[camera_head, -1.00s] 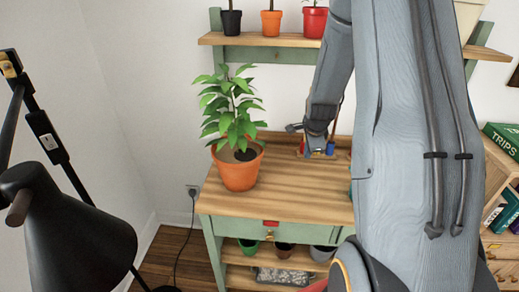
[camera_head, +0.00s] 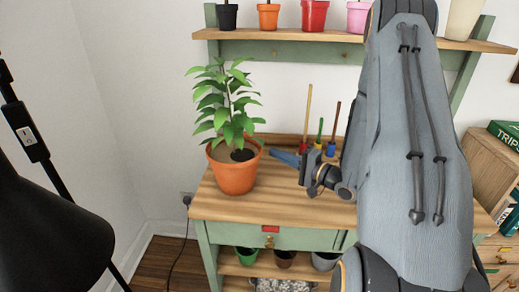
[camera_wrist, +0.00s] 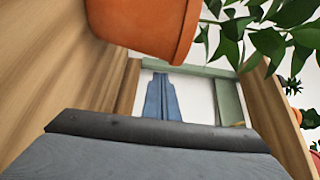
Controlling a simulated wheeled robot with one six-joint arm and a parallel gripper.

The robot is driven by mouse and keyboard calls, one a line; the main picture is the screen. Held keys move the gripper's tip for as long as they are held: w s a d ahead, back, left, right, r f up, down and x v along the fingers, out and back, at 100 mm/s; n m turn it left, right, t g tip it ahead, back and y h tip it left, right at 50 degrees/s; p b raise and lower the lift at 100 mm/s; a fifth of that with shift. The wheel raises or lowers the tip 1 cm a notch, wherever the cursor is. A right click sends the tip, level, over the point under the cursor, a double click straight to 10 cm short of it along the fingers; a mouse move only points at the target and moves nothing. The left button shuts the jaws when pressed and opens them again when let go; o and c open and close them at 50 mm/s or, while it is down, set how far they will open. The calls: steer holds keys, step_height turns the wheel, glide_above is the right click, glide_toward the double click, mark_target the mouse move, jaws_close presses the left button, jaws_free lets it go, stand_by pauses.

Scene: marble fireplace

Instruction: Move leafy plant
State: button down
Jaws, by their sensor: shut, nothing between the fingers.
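The leafy plant (camera_head: 228,105) stands upright in an orange terracotta pot (camera_head: 235,174) on the left part of the wooden tabletop (camera_head: 285,207). My gripper (camera_head: 279,155) is just right of the pot, low over the tabletop, its fingers pointing left toward the pot. The blue fingers are together and hold nothing. In the wrist view the closed fingers (camera_wrist: 163,98) are seen end-on, with the pot (camera_wrist: 145,28) above them and leaves (camera_wrist: 270,42) at the upper right. A small gap seems to separate fingers and pot.
Small tools with coloured bases (camera_head: 318,143) stand at the table's back. A shelf (camera_head: 290,37) above holds several pots, including a red pot (camera_head: 314,14). A black lamp (camera_head: 45,240) fills the lower left. Bookshelves (camera_head: 490,180) stand at right. The tabletop's front is clear.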

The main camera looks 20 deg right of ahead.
mark_target(253, 149)
steer(key=p+x, duration=0.2)
steer(key=x, duration=0.8)
steer(key=shift+s, duration=0.1)
steer(key=shift+s+a+p, duration=0.6)
steer(key=shift+s+a, duration=0.45)
steer(key=shift+s, duration=0.15)
steer(key=shift+w, duration=0.1)
steer(key=shift+d, duration=0.1)
